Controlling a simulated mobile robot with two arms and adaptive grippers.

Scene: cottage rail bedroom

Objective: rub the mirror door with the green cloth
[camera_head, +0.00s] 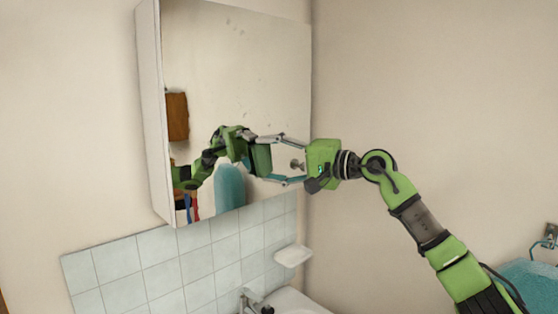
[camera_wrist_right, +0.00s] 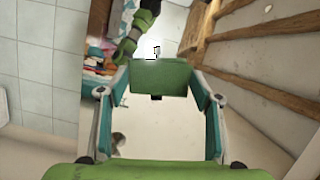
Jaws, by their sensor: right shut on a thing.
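The mirror door (camera_head: 215,60) is the front of a white wall cabinet, and a few grey spots show on its upper part. My right gripper (camera_head: 264,160) reaches in from the right, with its fingers at the lower part of the mirror door. It is shut on the green cloth (camera_head: 261,160), a dark green block between the fingertips. The green cloth (camera_wrist_right: 160,77) also shows between the fingertips in the right wrist view. The cloth is at or very near the glass; I cannot tell whether it touches. My left gripper is not in view.
A small door knob (camera_head: 297,165) shows between the gripper's fingers. Below the cabinet are pale wall tiles (camera_head: 160,272), a soap dish (camera_head: 293,255) and a sink (camera_head: 298,302) with a tap (camera_head: 250,299). The wall to the right is bare.

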